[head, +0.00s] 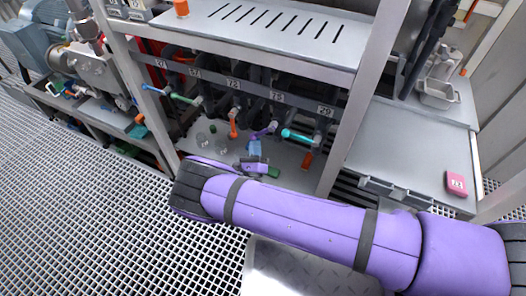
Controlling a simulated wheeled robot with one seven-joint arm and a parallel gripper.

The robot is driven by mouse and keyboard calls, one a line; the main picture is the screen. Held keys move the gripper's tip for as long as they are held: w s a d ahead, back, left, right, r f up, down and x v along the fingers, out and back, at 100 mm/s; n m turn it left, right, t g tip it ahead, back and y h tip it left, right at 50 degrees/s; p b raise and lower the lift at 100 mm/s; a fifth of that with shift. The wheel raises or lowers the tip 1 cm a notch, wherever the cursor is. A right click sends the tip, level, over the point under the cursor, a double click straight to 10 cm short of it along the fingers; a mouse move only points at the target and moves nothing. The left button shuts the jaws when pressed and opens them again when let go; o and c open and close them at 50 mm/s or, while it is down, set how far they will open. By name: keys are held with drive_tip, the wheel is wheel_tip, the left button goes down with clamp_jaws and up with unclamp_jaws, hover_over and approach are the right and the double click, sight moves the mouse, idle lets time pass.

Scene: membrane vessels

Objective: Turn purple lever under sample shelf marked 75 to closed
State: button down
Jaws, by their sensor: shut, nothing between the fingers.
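The purple lever (264,131) is under the sample shelf (265,30), below the plate that appears to read 75 (277,96). Its handle slants down to the left from its valve. My gripper (254,149) looks small and partly hidden behind my purple arm, just below the purple lever. It is shut and holds nothing. I cannot tell whether its tip touches the lever.
Other levers hang in the same row: blue (153,90), green (186,99), orange (233,123) to the left, and cyan (298,136) close on the right. A frame post (362,95) rises at right.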

drive_tip(key=w+a+r+m+g+h, duration=0.1)
drive_tip(key=a+r+m+h, duration=0.4)
drive_tip(key=m+h, duration=0.5)
drive_tip(key=shift+w+r+m, duration=0.45)
drive_tip(key=shift+r+m, duration=0.35)
drive_tip(key=shift+m, duration=1)
drive_tip(key=shift+a+r, duration=0.1)
